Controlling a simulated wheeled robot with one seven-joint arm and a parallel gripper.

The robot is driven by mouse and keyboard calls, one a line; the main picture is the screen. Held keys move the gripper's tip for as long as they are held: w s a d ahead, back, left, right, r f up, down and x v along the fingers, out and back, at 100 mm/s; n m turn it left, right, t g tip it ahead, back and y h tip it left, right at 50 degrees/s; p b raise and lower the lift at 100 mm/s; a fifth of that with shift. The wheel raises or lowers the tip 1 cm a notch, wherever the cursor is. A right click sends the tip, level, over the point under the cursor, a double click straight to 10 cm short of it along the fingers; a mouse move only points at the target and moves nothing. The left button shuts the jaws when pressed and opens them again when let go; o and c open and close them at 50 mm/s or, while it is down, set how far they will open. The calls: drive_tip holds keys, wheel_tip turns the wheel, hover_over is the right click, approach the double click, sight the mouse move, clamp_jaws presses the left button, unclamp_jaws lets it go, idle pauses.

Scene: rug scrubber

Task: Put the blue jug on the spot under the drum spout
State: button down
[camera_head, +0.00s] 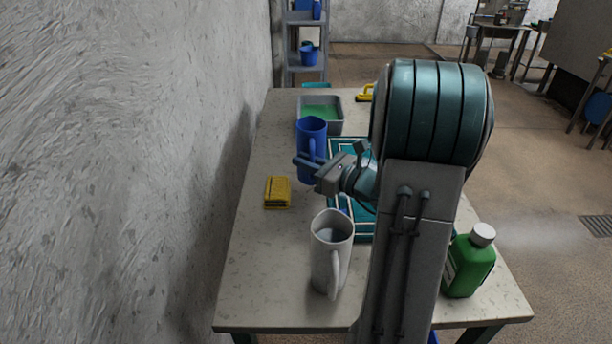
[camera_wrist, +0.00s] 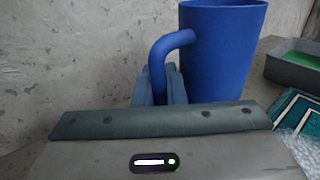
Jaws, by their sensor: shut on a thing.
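The blue jug (camera_head: 309,135) is upright above or on the table's left half, between the yellow sponge and the grey tray. Its handle faces my gripper. My gripper (camera_head: 308,166) is shut on the jug's handle. In the wrist view the blue jug (camera_wrist: 222,55) stands just beyond the fingers (camera_wrist: 160,88), which pinch the lower part of the handle. I cannot tell whether the jug's base touches the table. The drum spout and the spot under it cannot be made out in either view.
A white jug (camera_head: 328,262) stands near the table's front, with a yellow sponge (camera_head: 277,192) behind it. A teal-bordered rug (camera_head: 349,228) lies partly behind my arm. A grey tray of green liquid (camera_head: 334,126) is at the back. A green bottle (camera_head: 468,268) stands at the right.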

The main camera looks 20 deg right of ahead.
drive_tip(key=shift+f, duration=2)
drive_tip(key=shift+f, duration=0.1)
drive_tip(key=shift+f+b, duration=0.15)
drive_tip(key=shift+b, duration=0.3)
drive_tip(key=c, duration=1.5)
unclamp_jaws()
drive_tip(key=shift+r, duration=0.2)
